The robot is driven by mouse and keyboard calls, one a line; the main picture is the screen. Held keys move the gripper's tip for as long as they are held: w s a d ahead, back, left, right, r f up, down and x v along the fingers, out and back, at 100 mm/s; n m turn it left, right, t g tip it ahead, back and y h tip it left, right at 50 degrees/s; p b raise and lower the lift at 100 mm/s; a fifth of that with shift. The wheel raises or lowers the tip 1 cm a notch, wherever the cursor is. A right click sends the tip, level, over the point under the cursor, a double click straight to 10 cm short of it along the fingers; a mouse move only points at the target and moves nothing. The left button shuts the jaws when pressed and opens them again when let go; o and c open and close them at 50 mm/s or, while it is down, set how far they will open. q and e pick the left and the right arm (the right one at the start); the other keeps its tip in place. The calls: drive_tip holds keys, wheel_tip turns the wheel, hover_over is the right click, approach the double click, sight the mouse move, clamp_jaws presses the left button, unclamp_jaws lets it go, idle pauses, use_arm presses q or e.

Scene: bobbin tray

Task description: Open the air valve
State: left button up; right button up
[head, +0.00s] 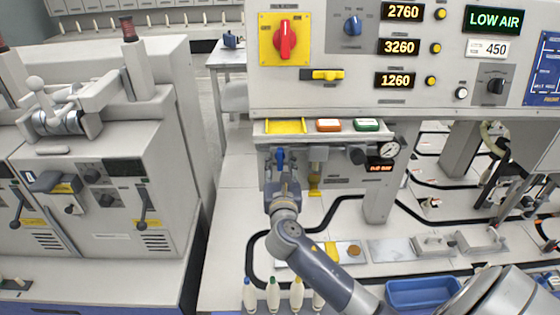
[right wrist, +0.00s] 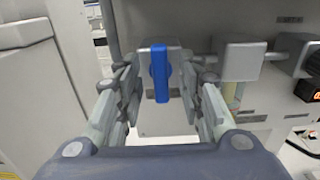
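The air valve's blue handle (head: 280,158) is under the front panel, below the yellow tray. In the right wrist view the blue handle (right wrist: 161,75) hangs upright in front of a grey block. My right gripper (head: 282,178) reaches up to it from below. In the right wrist view the fingers of my right gripper (right wrist: 160,85) are spread, one on each side of the handle, with gaps showing. A round gauge (head: 389,149) and a small red-lit display (head: 381,166) sit to the right of the valve. My left gripper is not in view.
A green display (head: 492,20) reads LOW AIR. A red rotary switch (head: 285,38) is on the panel above. A second valve-like fitting with a yellow lower part (head: 314,182) stands close right of the handle. Bobbins (head: 273,295) and a blue tray (head: 422,292) are in front.

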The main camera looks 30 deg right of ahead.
drive_tip(key=shift+w+d, duration=0.45)
drive_tip(key=shift+w, duration=0.15)
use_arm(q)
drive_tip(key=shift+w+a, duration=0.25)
use_arm(e)
drive_tip(key=shift+w, duration=0.15)
clamp_jaws()
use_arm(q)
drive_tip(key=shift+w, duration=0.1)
